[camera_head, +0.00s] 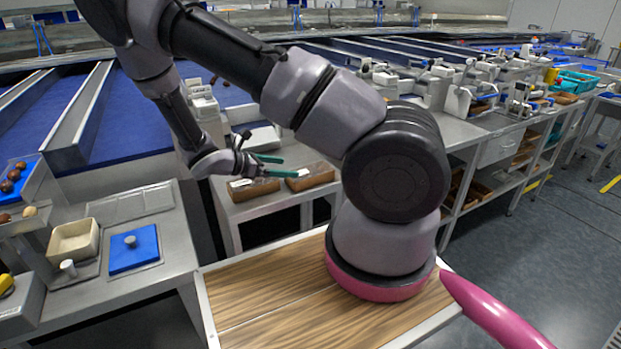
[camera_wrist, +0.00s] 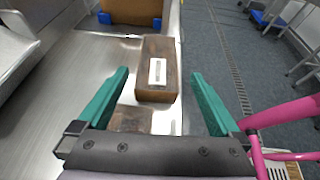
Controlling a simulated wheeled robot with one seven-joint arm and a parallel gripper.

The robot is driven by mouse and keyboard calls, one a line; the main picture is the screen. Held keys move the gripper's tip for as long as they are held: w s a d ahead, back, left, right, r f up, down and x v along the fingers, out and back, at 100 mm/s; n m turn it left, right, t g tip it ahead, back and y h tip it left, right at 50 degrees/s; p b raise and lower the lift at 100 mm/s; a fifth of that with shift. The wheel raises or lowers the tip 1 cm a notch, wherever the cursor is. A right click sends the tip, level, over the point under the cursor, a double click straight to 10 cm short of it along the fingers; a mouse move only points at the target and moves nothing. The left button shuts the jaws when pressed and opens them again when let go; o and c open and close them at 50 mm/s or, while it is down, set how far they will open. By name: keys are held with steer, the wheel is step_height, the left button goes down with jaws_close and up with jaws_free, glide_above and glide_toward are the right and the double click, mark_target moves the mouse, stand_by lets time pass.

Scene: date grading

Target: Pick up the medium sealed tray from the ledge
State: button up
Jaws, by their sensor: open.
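Two brown sealed trays with pale labels lie on the metal ledge (camera_head: 262,208), one on the right (camera_head: 312,178) and one on the left (camera_head: 248,189). Which is the medium one I cannot tell. My gripper (camera_head: 282,166) is open and empty, with teal fingers above the trays. In the wrist view, one labelled brown tray (camera_wrist: 157,88) lies ahead, between the fingertip lines of my gripper (camera_wrist: 160,76). A second brown tray (camera_wrist: 131,120) shows nearer, between the fingers, and is partly hidden by the gripper body. No contact is visible.
In the wrist view, a brown box with blue corners (camera_wrist: 133,10) stands at the far end of the metal surface. The ledge's edge drops to the floor on the right. A white device (camera_head: 258,138) stands behind the trays. A blue pad (camera_head: 134,250) lies on the left bench.

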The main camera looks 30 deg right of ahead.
glide_toward(315, 168)
steer(key=x, duration=0.2)
steer(key=shift+s+d+f, duration=0.1)
steer(key=shift+d+f, duration=0.15)
steer(key=shift+f, duration=0.2)
steer(key=x, duration=0.5)
steer(key=shift+d, duration=0.2)
steer(key=c, duration=1.2)
steer(key=shift+r, duration=0.1)
steer(key=shift+r, duration=0.1)
